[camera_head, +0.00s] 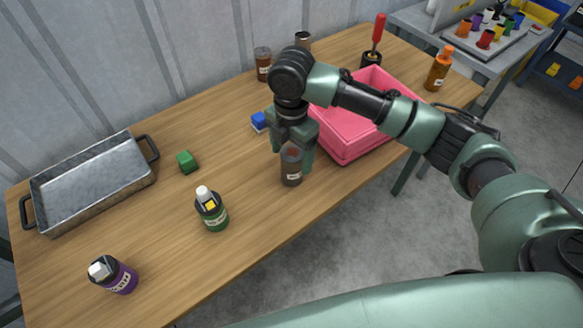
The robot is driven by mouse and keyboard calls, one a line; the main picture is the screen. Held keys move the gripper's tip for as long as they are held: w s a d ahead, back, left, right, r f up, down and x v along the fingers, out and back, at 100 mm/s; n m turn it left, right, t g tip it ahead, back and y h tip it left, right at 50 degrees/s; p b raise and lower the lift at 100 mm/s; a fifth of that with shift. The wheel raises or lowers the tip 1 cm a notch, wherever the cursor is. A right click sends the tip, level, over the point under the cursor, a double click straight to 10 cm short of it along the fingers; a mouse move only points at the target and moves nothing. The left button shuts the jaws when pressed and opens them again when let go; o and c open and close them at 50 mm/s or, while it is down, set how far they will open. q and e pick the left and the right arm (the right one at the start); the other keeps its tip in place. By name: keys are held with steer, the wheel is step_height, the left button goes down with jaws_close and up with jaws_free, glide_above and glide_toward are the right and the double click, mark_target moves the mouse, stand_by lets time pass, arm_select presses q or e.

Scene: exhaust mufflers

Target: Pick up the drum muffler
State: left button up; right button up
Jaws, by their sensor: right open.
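My right gripper (291,152) reaches down over the table's front part with its jaws open. Its fingers are around or right beside a small dark brown-grey cylinder with a pale label (291,172), which stands upright on the table. The fingers hide its upper part, and I cannot tell whether they touch it. I cannot make out for sure which thing is the drum muffler. My left gripper is not in view.
The wooden table (165,245) holds a metal tray (95,185), a green block (187,161), a green bottle (212,211), a purple bottle (114,276), a blue block (259,121), a pink bin (345,152), a brown jar (263,65) and an orange bottle (438,70).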

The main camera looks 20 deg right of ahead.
steer(key=shift+f, duration=0.9)
steer(key=f+p, duration=0.1)
steer(key=f, duration=0.2)
steer(key=shift+w+d+f+p, duration=0.15)
steer(key=shift+w+f+p, duration=0.05)
steer(key=shift+f+p, duration=0.15)
steer(key=shift+f, duration=0.5)
steer(key=c, duration=1.5)
steer(key=shift+c, duration=0.3)
steer(key=shift+r, duration=0.15)
